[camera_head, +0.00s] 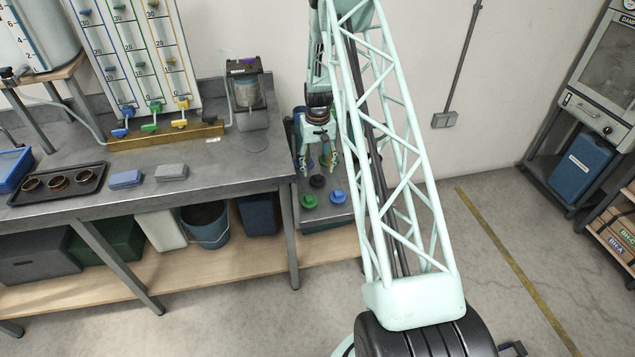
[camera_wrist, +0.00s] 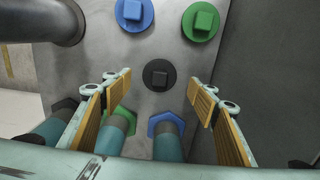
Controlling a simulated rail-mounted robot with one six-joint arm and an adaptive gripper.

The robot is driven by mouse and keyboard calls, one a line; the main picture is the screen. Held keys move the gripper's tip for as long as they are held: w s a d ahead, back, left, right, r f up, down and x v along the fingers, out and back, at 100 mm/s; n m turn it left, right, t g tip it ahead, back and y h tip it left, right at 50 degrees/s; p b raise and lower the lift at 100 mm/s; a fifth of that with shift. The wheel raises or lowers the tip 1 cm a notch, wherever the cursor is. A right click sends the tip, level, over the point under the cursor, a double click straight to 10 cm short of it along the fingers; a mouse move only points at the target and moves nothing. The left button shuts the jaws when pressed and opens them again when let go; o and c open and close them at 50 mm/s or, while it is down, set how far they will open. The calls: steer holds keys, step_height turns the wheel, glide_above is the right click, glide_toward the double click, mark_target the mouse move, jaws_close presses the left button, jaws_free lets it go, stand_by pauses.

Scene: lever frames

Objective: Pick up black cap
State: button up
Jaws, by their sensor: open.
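The black cap (camera_wrist: 159,75) is a round disc with a square knob, lying on a grey metal surface (camera_wrist: 110,62). In the head view the black cap (camera_head: 318,181) shows just below my gripper (camera_head: 319,160). In the wrist view my gripper (camera_wrist: 160,97) is open, one finger on each side of the cap's line. The fingers look apart from the cap, with nothing held between them. I cannot tell the exact height above it.
A blue cap (camera_wrist: 134,13) and a green cap (camera_wrist: 201,21) lie close to the black one. A dark pipe (camera_wrist: 52,20) is at upper left. The workbench (camera_head: 225,150) stands to the left.

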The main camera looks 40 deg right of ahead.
mark_target(318, 177)
steer(key=shift+f, duration=0.4)
steer(key=shift+f, duration=0.1)
steer(key=shift+f+b, duration=0.5)
steer(key=shift+f, duration=2)
steer(key=shift+c, duration=0.5)
steer(key=c, duration=0.8)
